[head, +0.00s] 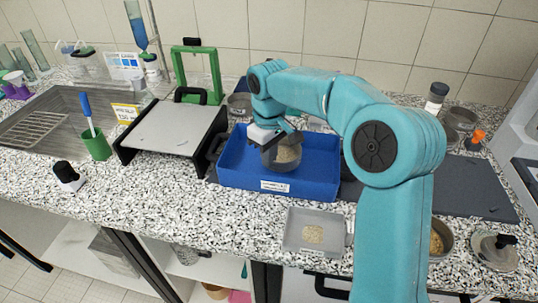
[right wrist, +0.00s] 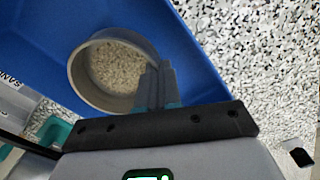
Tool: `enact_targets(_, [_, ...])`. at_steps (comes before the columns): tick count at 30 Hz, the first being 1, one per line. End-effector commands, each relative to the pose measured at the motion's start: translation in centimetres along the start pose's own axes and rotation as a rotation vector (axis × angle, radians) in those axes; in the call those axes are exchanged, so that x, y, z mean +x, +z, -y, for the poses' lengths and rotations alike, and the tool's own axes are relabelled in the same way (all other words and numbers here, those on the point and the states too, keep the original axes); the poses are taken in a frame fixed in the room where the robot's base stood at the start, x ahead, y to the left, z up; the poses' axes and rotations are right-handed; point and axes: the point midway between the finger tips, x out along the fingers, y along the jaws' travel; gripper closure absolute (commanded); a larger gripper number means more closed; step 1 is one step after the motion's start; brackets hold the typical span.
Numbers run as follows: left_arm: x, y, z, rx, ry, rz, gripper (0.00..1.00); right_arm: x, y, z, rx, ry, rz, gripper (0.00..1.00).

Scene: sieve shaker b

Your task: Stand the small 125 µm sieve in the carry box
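The small sieve (head: 283,157) is a round grey ring with a beige speckled bottom; no 125 µm mark is readable. It is at the blue carry box (head: 325,178), inside its outline in the head view. The right wrist view shows the sieve (right wrist: 80,75) against the box's blue inside (right wrist: 45,35). I cannot tell whether it touches the box floor. My right gripper (head: 270,137) is at the sieve's rim, its fingers (right wrist: 156,84) closed together on the wall. My left gripper is not in view.
Left are a black-framed plate (head: 175,130), a green cup with a blue-handled tool (head: 96,145) and a sink. A green frame (head: 205,65) stands behind. A dark mat (head: 475,185) lies right.

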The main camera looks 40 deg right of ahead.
Motion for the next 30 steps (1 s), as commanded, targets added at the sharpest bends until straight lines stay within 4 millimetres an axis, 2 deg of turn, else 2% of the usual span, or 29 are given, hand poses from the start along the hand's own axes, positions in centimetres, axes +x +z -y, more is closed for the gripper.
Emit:
enact_targets(11, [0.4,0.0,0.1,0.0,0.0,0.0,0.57,0.9,0.0,0.0,0.0,0.0,0.001,1.0])
enact_targets(13, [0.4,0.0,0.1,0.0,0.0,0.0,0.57,0.9,0.0,0.0,0.0,0.0,0.001,0.77])
enact_targets(14, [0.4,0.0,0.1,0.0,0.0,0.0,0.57,0.9,0.0,0.0,0.0,0.0,0.001,0.71])
enact_targets(22, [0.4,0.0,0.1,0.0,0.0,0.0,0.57,0.8,0.0,0.0,0.0,0.0,0.001,0.71])
enact_targets(26, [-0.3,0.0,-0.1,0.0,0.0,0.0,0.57,-0.4,0.0,0.0,0.0,0.001,-0.002,0.71])
enact_targets(30, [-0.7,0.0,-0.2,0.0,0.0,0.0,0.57,-3.2,-0.1,-0.1,0.0,0.002,-0.005,0.71])
